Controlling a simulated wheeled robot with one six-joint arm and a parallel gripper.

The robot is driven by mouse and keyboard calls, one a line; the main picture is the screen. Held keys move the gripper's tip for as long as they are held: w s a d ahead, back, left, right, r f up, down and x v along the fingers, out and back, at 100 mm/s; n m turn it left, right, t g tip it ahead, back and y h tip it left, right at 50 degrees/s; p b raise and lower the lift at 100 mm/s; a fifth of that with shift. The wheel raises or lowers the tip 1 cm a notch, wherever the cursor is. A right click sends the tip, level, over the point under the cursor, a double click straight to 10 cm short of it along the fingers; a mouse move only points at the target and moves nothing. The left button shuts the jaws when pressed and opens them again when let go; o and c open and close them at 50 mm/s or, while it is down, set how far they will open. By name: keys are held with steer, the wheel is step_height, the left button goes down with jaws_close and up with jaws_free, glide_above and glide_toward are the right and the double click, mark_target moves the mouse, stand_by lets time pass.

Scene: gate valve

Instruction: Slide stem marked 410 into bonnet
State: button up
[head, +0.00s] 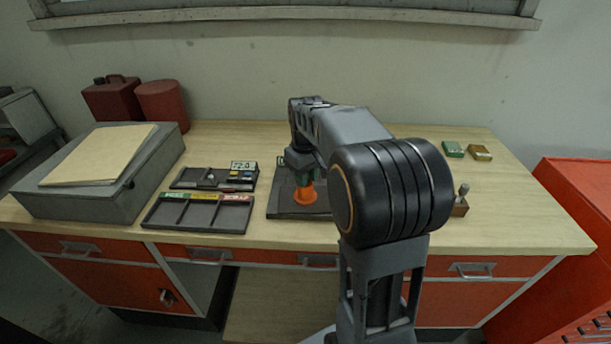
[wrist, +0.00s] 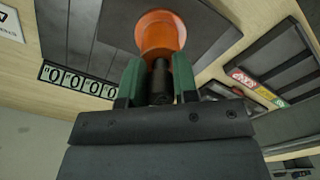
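The orange bonnet (head: 306,194) stands on a dark mat on the workbench in the head view. In the wrist view the bonnet (wrist: 161,36) shows large, just beyond the fingertips. My gripper (wrist: 158,75) has green fingers on either side of a dark cylindrical stem (wrist: 160,88), and they look shut on it. The stem's far end meets or overlaps the bonnet; I cannot tell how far in it is. No 410 mark is readable on it. In the head view my arm hides most of the gripper (head: 296,186) and the stem.
A slotted tray (head: 197,231) with coloured labels and a dark tray of small parts (head: 199,185) lie to the left. A numbered display (wrist: 78,80) shows in the wrist view. A grey case (head: 75,193) and red cans (head: 162,105) are farther left. The bench's right side is mostly clear.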

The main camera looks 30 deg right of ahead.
steer(key=o, duration=0.5)
steer(key=shift+f, duration=0.1)
steer(key=shift+c, duration=0.2)
step_height(320, 180, up, 14)
steer(key=shift+p, duration=0.4)
steer(key=shift+a+f, duration=0.1)
